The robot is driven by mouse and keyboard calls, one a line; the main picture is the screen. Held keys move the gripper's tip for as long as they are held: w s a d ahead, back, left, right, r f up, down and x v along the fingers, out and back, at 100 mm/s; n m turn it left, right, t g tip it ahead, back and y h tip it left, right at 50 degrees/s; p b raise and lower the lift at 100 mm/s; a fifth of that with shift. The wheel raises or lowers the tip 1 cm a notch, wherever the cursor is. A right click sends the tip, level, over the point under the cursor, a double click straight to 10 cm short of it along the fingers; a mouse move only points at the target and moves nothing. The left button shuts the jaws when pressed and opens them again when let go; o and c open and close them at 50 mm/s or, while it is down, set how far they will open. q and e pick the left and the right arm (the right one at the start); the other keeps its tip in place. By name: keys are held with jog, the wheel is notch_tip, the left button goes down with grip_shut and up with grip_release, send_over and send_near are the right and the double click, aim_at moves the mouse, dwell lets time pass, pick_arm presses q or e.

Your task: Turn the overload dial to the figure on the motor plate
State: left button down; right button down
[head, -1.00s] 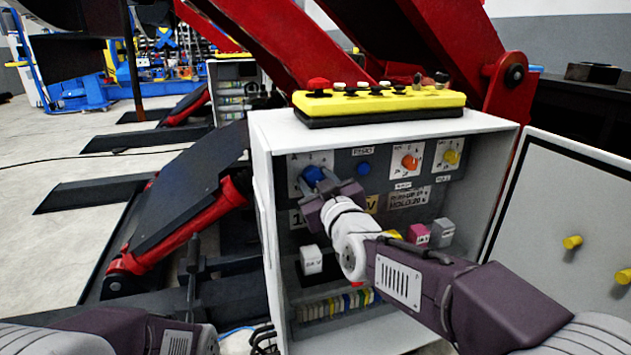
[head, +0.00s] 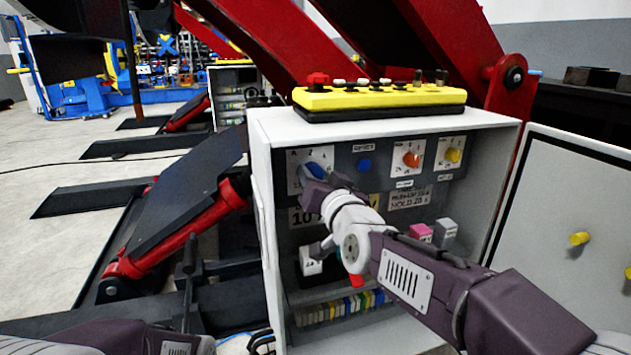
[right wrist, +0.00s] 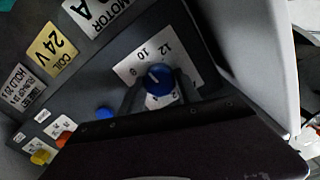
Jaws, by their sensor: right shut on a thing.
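The blue overload dial (head: 314,171) sits on a white scale plate at the upper left of the cabinet's panel. My right gripper (head: 321,178) is shut on it. The right wrist view shows the dial (right wrist: 160,83) between the two fingers. Its pale pointer mark faces up-left, roughly between 8 and 10; the exact setting is hard to read. In the right wrist view the motor plate (right wrist: 93,13) is cut off. My left gripper is out of view.
A blue button (head: 364,165), an orange knob (head: 411,160) and a yellow knob (head: 453,155) are right of the dial. The grey cabinet (head: 262,190) stands open, its door (head: 570,200) at the right. A yellow control box (head: 380,98) lies on top.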

jog(key=shift+f+m, duration=0.1)
jog(key=shift+m, duration=0.4)
jog(key=c, duration=0.9)
grip_release()
jog(key=shift+o, duration=0.2)
jog(key=shift+s+d, duration=0.15)
jog(key=shift+s, duration=0.25)
jog(key=p+v, duration=0.2)
jog(key=v, duration=0.6)
jog(key=shift+s, duration=0.15)
